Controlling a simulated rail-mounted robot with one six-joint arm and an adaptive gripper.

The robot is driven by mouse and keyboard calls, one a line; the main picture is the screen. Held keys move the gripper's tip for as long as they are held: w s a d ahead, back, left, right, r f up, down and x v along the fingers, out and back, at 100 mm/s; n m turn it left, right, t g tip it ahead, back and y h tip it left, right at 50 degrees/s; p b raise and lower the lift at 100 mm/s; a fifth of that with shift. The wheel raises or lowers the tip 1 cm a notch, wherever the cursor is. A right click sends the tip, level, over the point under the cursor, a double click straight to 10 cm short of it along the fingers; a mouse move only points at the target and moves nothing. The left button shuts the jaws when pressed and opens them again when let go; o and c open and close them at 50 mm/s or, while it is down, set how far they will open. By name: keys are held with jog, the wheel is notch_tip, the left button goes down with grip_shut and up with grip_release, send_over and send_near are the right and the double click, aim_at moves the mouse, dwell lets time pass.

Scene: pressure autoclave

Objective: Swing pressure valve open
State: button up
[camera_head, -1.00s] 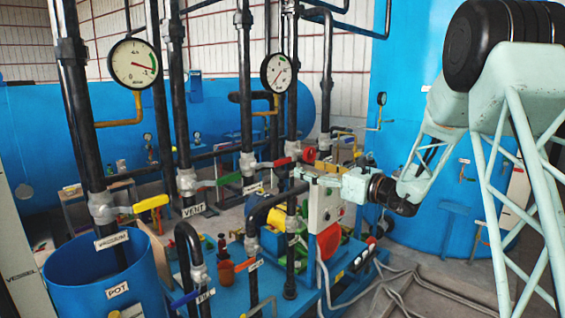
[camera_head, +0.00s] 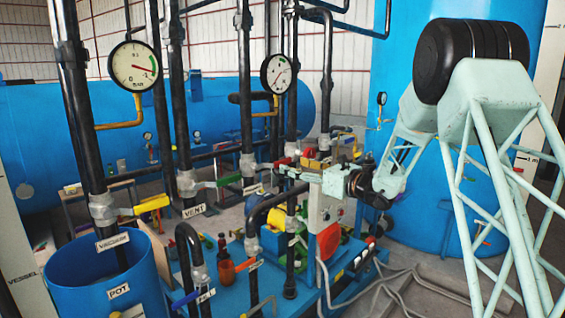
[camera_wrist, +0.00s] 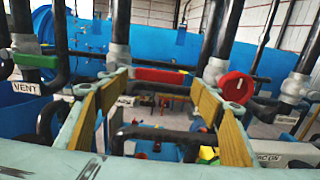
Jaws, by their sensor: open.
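A red lever handle (camera_wrist: 162,76) lies level across a grey valve body on a black pipe, ahead of my gripper in the wrist view. It also shows in the head view (camera_head: 281,162), left of my gripper. I cannot read a label that names it as the pressure valve. My gripper (camera_wrist: 160,80) is open, its two yellow-padded fingers on either side of the lever in the picture. In the head view my gripper (camera_head: 298,167) is small among the pipes. I cannot tell whether the fingers touch the lever.
A round red knob (camera_wrist: 236,87) is close to the right finger. The green vent handle (camera_wrist: 35,61) is at left. The yellow vacuum handle (camera_head: 151,203) is above the blue pot (camera_head: 105,275). Upright black pipes crowd the area. Two gauges (camera_head: 134,66) stand above.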

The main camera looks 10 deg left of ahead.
aim_at(284, 162)
jog(key=shift+p+x, duration=0.5)
jog(key=shift+x, duration=2.9)
jog(key=shift+a, duration=0.1)
jog(key=c, duration=0.9)
